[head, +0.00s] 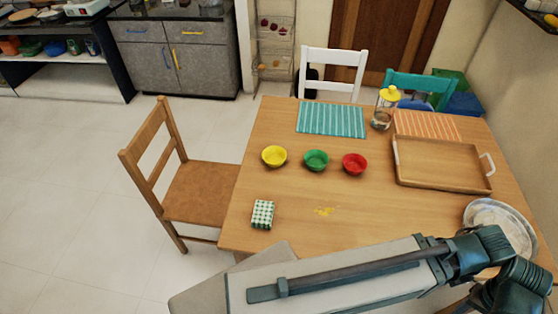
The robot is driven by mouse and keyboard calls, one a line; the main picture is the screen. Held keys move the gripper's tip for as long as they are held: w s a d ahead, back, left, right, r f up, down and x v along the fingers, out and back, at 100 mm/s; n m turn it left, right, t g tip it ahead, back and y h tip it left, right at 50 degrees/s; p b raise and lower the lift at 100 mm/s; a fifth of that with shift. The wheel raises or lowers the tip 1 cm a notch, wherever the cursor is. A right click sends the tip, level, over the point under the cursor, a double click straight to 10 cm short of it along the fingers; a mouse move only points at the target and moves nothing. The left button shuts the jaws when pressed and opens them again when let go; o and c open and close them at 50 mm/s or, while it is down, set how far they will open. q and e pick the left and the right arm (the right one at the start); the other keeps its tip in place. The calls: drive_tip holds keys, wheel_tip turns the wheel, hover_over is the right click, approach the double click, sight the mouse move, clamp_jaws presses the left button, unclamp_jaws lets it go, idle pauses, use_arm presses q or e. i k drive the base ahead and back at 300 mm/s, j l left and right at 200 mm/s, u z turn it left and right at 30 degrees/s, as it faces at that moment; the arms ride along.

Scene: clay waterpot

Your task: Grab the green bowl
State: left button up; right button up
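The green bowl (316,160) stands upright on the wooden table (290,205), near the middle of its far half. It sits between a yellow bowl (274,157) on its left and a red bowl (355,164) on its right, with a gap to each. The green bowl looks empty, and nothing touches it or covers it. One of my arms shows at the lower right, folded, well short of the bowls. I make out no gripper fingers in the head view.
A teal striped mat (332,120), a jar with a yellow lid (383,115) and a wooden tray (440,178) lie beyond and right of the bowls. A wooden chair (200,190) stands left.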

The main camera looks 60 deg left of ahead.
sight(316, 159)
drive_tip(key=u, duration=1.75)
drive_tip(key=j+z, duration=0.1)
drive_tip(key=z, duration=1.65)
drive_tip(key=k+j, duration=0.1)
drive_tip(key=j, duration=0.25)
drive_tip(key=k+j, duration=0.15)
drive_tip(key=j, duration=0.15)
